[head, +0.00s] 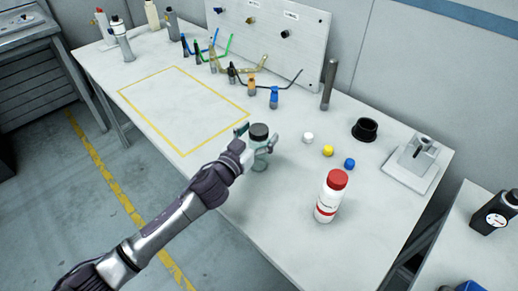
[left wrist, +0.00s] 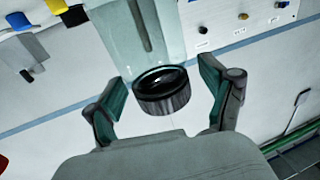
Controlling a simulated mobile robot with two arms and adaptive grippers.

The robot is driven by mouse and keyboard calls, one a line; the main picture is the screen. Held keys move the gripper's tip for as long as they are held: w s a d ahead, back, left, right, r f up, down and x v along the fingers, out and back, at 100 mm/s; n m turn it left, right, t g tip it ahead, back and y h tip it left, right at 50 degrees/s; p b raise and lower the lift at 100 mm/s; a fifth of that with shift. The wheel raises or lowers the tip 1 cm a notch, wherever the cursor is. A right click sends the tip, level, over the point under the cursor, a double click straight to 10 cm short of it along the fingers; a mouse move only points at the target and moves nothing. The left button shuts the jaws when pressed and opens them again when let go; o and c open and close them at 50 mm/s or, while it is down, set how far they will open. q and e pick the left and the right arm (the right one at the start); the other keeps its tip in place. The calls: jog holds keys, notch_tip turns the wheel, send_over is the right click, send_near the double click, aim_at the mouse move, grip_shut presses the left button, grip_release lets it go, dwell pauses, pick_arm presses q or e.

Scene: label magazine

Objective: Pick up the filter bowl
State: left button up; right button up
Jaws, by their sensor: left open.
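The filter bowl, a clear cylinder with a black ribbed end (head: 259,131), stands upright near the front edge of the table. In the left wrist view its black end (left wrist: 163,97) lies between the two fingers, and its clear body (left wrist: 140,35) reaches towards the top of the picture. My left gripper (head: 260,139) is open, with one finger on each side of the bowl. In the left wrist view gaps show between the bowl and both fingers of the gripper (left wrist: 167,92). My right gripper is in neither view.
A white bottle with a red cap (head: 329,197) stands to the right. White, yellow (head: 327,151) and blue caps, a black cup (head: 365,129) and a metal fixture (head: 414,160) lie beyond. The yellow-outlined area (head: 185,105) is clear.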

pick_arm(q)
grip_shut()
dwell(0.5)
jog(key=shift+r, duration=0.1)
